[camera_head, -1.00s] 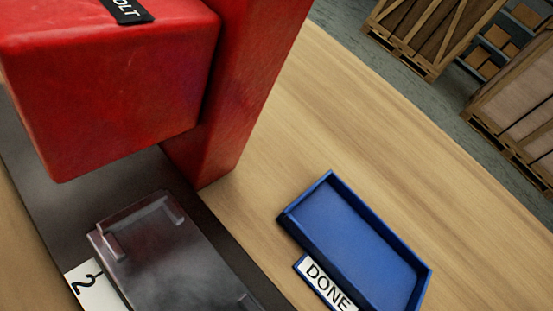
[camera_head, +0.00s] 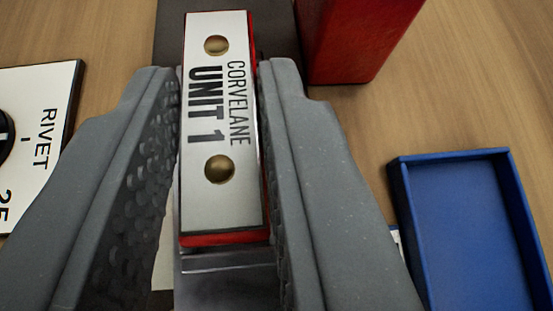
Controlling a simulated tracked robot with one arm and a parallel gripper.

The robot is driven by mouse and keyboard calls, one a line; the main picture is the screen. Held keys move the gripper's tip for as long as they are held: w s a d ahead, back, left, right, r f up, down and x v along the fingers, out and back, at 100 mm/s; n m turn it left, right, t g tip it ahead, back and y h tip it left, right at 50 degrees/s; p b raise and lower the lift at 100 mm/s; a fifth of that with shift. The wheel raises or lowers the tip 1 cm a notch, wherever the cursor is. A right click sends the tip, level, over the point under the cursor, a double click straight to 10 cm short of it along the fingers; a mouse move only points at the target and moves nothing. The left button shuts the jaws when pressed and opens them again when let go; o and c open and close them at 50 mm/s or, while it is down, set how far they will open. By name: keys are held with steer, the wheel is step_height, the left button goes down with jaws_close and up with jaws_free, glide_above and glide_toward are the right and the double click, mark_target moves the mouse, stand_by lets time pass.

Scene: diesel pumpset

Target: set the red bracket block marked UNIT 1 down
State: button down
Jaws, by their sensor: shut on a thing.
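The red bracket block (camera_head: 222,130) shows a white plate reading CORVELANE UNIT 1 with two brass studs on its upper face. My gripper (camera_head: 222,75) is shut on the block, with one grey textured finger on each side of it. Below the block's near end a grey metal surface (camera_head: 225,262) shows between the fingers. I cannot tell whether the block touches it. The block's underside and most of its sides are hidden.
A blue tray (camera_head: 397,190) lies on the wooden table at the right and looks empty. A larger red body (camera_head: 355,40) stands at the top right. A white RIVET panel (camera_head: 40,120) with a black dial is at the left. Bare wood (camera_head: 110,30) shows at the upper left.

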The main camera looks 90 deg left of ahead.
mark_target(225, 173)
steer(key=shift+f+b, duration=0.9)
steer(key=shift+f, duration=0.6)
steer(key=shift+f, duration=0.15)
steer(key=c, duration=1.3)
jaws_free()
steer(key=shift+o, duration=0.2)
steer(key=shift+p, duration=0.75)
steer(key=shift+d+r+p, duration=0.25)
steer(key=shift+p, duration=0.05)
steer(key=v, duration=1.3)
steer(key=shift+w, duration=0.2)
steer(key=shift+d+f, duration=0.15)
